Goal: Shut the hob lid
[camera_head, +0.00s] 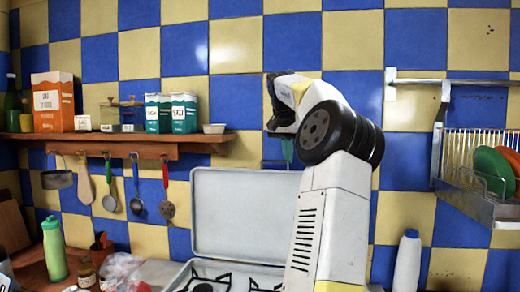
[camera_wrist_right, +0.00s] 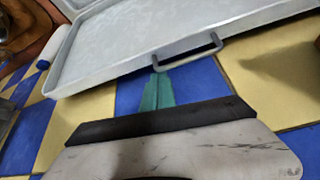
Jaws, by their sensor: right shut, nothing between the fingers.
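The hob lid (camera_head: 245,212) is a pale grey metal panel standing upright behind the hob (camera_head: 190,272), so the hob is open. A bar handle sits on the lid's upper edge; in the wrist view the handle (camera_wrist_right: 190,52) stands out from the rim of the lid (camera_wrist_right: 130,45). My right gripper (camera_head: 287,152) points down at the lid's top edge, by the handle. Its teal fingers (camera_wrist_right: 157,92) are shut and empty, with their tips close to the handle; I cannot tell if they touch. My right arm hides the lid's right part. My left gripper is not in view.
A wooden shelf (camera_head: 130,138) with boxes and tins, and hanging utensils, is on the wall at left. A dish rack (camera_head: 480,200) hangs at right. A green bottle (camera_head: 54,250) and a white bottle (camera_head: 407,262) flank the hob. Burner grates show below the lid.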

